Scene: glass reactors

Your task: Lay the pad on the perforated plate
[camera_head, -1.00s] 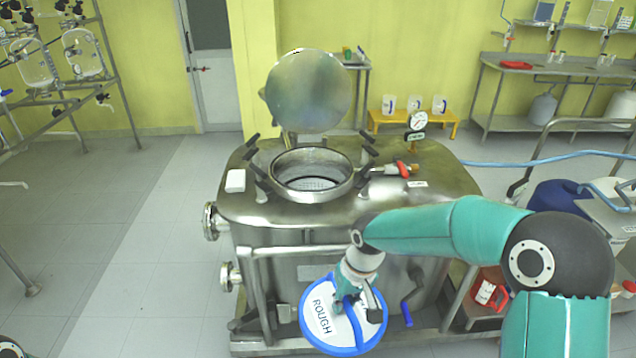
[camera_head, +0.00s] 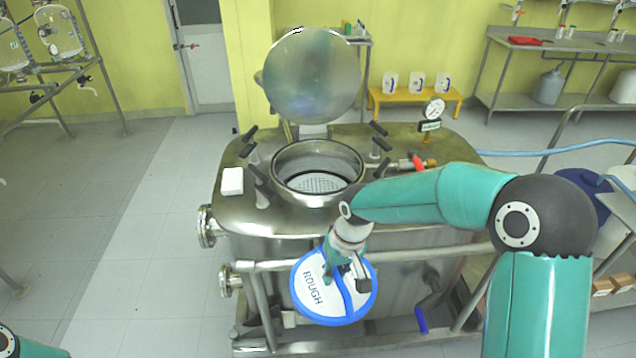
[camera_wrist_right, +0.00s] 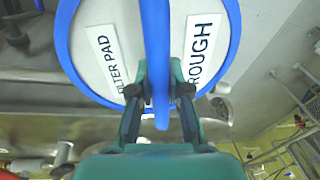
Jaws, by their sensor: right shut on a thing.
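The pad (camera_head: 312,305) is a round white disc with a blue rim, a blue strap across it and the word ROUGH. My right gripper (camera_head: 345,280) is shut on the blue strap and holds the pad in front of the steel vessel, below its top. In the right wrist view the right gripper (camera_wrist_right: 160,90) pinches the strap, and the pad (camera_wrist_right: 115,55) also reads FILTER PAD in part. The perforated plate (camera_head: 318,184) lies inside the open round mouth of the vessel, above and behind the pad. My left gripper is not in view.
The vessel's round lid (camera_head: 312,75) stands open behind the mouth. Clamp handles (camera_head: 262,190) stick up around the rim (camera_head: 285,165). A white box (camera_head: 232,181) lies left of the mouth, and a gauge (camera_head: 433,110) stands at the right. A rail (camera_head: 285,265) crosses the vessel's front.

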